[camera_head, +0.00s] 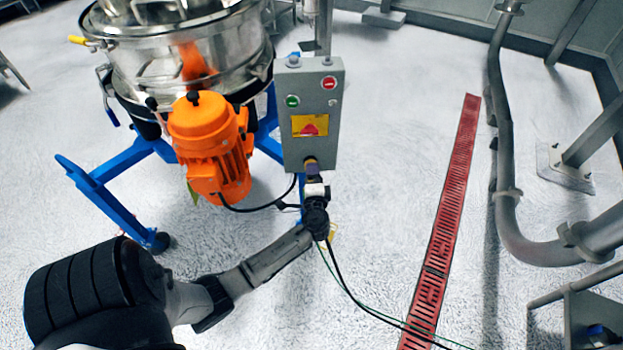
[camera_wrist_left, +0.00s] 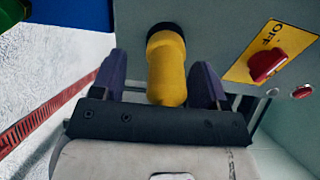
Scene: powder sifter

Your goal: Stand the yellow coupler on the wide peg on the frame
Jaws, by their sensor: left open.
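The yellow coupler (camera_wrist_left: 167,75) sits at a black ring on the face of the grey control box (camera_wrist_left: 215,25) in the left wrist view. My left gripper (camera_wrist_left: 158,70) is open, with one purple finger on each side of the coupler. I cannot tell whether either finger touches it. The blue frame (camera_head: 105,185) stands under the sifter. I cannot make out the wide peg on it. My right gripper is out of view.
The steel sifter (camera_head: 190,50) and its orange motor (camera_head: 208,145) stand left of the box. A yellow panel with a red knob (camera_wrist_left: 268,65) is close by my fingers. Cables (camera_head: 345,285) hang below the box. Open floor lies between the box and the red drain grate (camera_head: 450,190).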

